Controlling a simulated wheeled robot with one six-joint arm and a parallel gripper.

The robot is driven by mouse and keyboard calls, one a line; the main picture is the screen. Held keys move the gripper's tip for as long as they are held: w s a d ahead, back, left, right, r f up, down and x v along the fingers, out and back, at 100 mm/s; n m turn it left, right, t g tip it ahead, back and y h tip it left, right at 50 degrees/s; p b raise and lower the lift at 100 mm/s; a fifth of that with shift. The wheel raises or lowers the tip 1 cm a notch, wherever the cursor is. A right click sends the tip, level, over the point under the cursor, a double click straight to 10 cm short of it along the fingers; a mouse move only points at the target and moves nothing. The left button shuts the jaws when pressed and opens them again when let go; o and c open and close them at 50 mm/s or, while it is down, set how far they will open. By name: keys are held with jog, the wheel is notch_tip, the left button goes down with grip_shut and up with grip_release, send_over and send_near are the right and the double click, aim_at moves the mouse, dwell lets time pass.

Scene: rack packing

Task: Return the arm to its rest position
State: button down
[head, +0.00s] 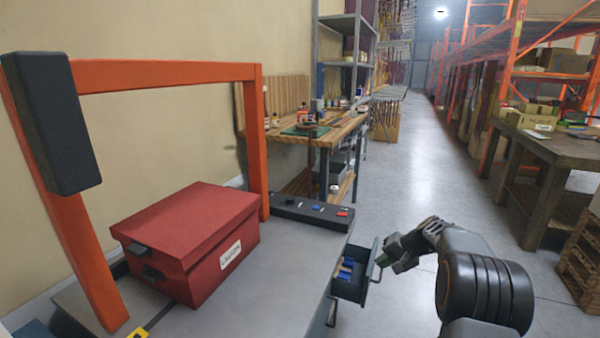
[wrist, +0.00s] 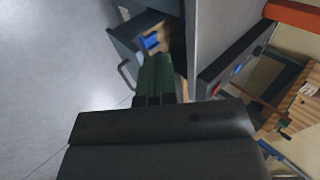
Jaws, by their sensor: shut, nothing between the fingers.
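My gripper (head: 387,259) is at the right of the workbench in the head view, close to the handle side of an open drawer (head: 350,287). In the wrist view its green fingers (wrist: 154,75) are together, with nothing between them, and point toward the drawer (wrist: 128,45). The drawer holds blue items (head: 345,270), and a blue item (wrist: 151,41) also shows beyond the fingertips in the wrist view. I cannot tell whether the gripper touches the drawer.
A red box (head: 190,240) sits on the grey workbench (head: 255,310) under an orange frame (head: 165,75). A dark control strip (head: 310,212) lies at its back edge. A wooden bench (head: 315,135) stands behind, and a table (head: 545,150) at right. The aisle floor (head: 425,150) between is clear.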

jog(key=s+a+r+n+h+p, duration=0.1)
jog(key=s+a+r+p, duration=0.25)
jog(key=r, duration=0.35)
jog(key=s+a+r+n+g+h+p, duration=0.1)
jog(key=s+a+r+p, duration=0.1)
jog(key=s+r+p, duration=0.4)
jog(key=s+a+r+n+h+p, duration=0.1)
jog(key=s+a+r+p, duration=0.2)
jog(key=r, duration=0.5)
jog(key=s+a+r+n+h+p, duration=0.1)
jog(key=s+r+h+p, duration=0.1)
jog(key=s+r+p, duration=0.3)
jog(key=s+a+r+n+h+p, duration=0.1)
jog(key=s+r+p, duration=0.5)
jog(key=s, duration=0.6)
jog(key=shift+a+n+t+h+p, duration=0.2)
jog(key=shift+n+t+h+p, duration=0.1)
jog(key=shift+t+h+p, duration=0.15)
jog(key=shift+f, duration=0.1)
